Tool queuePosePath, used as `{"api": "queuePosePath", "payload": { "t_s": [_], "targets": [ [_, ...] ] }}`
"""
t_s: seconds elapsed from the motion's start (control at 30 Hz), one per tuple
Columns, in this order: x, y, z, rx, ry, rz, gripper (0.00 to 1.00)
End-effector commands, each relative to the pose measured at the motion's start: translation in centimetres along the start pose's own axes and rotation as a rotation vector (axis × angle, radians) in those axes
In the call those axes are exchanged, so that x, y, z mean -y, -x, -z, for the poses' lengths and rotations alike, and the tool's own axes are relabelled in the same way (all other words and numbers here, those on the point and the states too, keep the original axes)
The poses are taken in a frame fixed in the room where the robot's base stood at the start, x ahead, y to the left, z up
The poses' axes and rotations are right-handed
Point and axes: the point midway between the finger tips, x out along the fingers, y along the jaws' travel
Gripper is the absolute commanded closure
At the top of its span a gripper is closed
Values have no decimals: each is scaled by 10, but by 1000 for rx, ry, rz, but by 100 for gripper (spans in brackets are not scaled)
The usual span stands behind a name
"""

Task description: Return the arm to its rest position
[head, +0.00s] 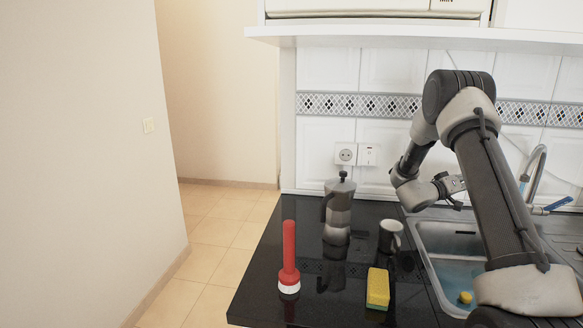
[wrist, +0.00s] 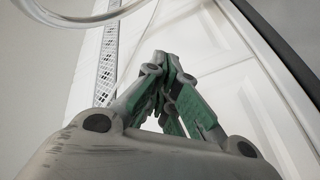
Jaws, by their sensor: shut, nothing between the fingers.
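My gripper (wrist: 172,75) shows in the wrist view with its fingertips together and nothing between them. It points toward white tiles or panels, with a patterned tile band at the left of that view. In the head view my arm is raised and bent over the sink at the right. The gripper's fingers are hard to make out there, as the arm's wrist parts are in front of the sink and the tiled wall.
A black counter (head: 262,290) holds a moka pot (head: 338,212), a dark mug (head: 390,236), a red-handled tool (head: 289,258) and a yellow-green sponge (head: 378,288). The sink (head: 428,262) has a tap (head: 535,170) and a small yellow item (head: 465,297). A shelf (head: 420,36) hangs above. Floor at left is clear.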

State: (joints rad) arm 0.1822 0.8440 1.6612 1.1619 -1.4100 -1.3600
Motion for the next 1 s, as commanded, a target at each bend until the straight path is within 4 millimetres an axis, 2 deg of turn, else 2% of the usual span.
{"api": "queuePosePath", "payload": {
  "t_s": [0.03,0.1,0.23,0.3,0.4,0.5,0.63,0.77,0.87,1.0],
  "targets": [
    [-6,2,27,-34,-66,80,100],
    [-11,10,62,-79,-158,221,100],
    [-24,40,117,-139,-293,485,100],
    [-34,63,139,-157,-344,628,100],
    [-54,102,162,-167,-391,826,100],
    [-79,146,171,-153,-407,1013,100],
    [-116,205,162,-101,-380,1231,100],
    [-159,260,129,-9,-309,1404,100],
    [-194,296,90,83,-228,1499,100],
    [-245,332,20,240,-95,1562,100]
  ]
}}
